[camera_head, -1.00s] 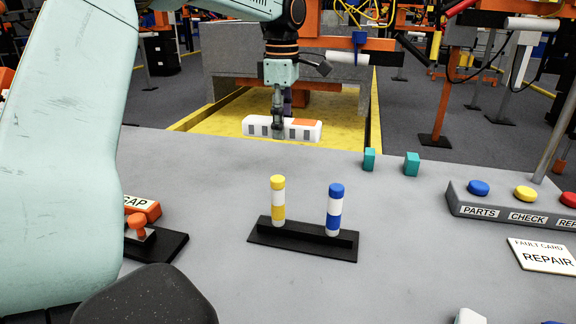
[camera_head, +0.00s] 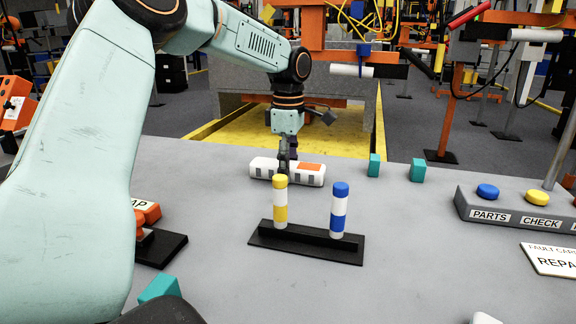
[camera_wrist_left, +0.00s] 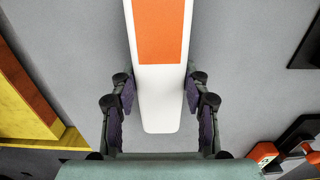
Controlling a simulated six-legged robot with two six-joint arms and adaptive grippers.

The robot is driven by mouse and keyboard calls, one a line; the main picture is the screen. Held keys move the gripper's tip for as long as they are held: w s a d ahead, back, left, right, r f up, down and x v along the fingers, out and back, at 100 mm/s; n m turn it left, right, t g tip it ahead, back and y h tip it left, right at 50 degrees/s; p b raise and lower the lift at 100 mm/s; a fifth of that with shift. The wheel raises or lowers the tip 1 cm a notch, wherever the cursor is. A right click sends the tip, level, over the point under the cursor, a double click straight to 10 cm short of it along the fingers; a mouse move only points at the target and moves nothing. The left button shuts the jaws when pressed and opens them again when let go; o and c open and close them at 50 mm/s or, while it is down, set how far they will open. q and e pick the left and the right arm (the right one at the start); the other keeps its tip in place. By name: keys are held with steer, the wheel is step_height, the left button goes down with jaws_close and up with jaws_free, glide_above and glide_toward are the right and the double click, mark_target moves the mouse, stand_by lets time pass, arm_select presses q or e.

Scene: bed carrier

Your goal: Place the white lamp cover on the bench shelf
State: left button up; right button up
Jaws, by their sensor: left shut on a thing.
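The white lamp cover (camera_head: 312,176) is a long white bar with an orange patch and dark slots. It is at the far side of the grey bench (camera_head: 220,220), behind the striped posts; I cannot tell whether it touches the bench top. My left gripper (camera_head: 286,168) comes down on it from above and is shut on it. In the left wrist view the cover (camera_wrist_left: 160,85) lies between the two dark finger pads, its orange patch facing the camera. My right gripper is not in view.
A black stand with a yellow-striped post (camera_head: 280,205) and a blue-striped post (camera_head: 339,212) stands just in front of the cover. Two teal blocks (camera_head: 374,165) (camera_head: 417,170) are to its right. A button panel (camera_head: 515,212) and a fault card (camera_head: 550,260) lie at the right.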

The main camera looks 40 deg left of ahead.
arm_select(q)
steer(key=o, duration=0.8)
steer(key=shift+w+f, duration=0.2)
steer(key=o, duration=0.3)
steer(key=shift+s+r, duration=0.1)
steer(key=shift+s, duration=0.05)
steer(key=shift+o, duration=0.2)
